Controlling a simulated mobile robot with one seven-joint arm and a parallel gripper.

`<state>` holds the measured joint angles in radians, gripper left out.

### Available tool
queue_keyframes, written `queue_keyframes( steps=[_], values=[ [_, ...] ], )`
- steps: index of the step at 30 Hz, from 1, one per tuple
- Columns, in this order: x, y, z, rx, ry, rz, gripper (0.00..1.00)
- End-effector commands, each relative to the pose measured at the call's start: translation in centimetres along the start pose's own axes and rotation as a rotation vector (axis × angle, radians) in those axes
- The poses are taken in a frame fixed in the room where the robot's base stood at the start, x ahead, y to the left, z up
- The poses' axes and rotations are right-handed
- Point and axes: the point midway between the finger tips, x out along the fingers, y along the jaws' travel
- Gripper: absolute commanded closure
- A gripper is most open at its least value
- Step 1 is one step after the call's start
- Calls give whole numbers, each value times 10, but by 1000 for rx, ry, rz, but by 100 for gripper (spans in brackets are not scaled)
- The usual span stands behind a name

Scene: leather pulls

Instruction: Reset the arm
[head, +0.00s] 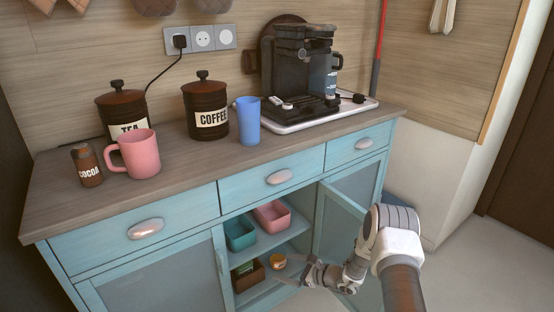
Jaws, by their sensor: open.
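My gripper (287,278) is open, low in front of the open cabinet section, with its fingers pointing left toward the lower shelf. My arm reaches in from the lower right, beside the open blue door (338,235). A small orange-topped round item (278,261) sits on the lower shelf just above the fingers in the picture. I see nothing held, though the fingertips are small and hard to make out.
Teal (240,234) and pink (272,216) bins stand on the upper shelf; a brown box (248,275) is below. The countertop (185,160) holds a pink mug (140,153), blue cup (248,121), canisters and a coffee machine (303,65). Floor at right is clear.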

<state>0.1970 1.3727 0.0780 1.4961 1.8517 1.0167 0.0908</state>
Motion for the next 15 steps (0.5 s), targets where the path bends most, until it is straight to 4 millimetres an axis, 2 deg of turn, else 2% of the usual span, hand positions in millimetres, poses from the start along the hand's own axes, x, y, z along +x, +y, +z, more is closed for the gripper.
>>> queue_keyframes(
  steps=[1,6,15],
  values=[
    [-5,-4,23,-54,-3,26,0],
    [-26,-2,91,-236,3,133,0],
    [-78,21,191,-563,40,305,0]
  ],
)
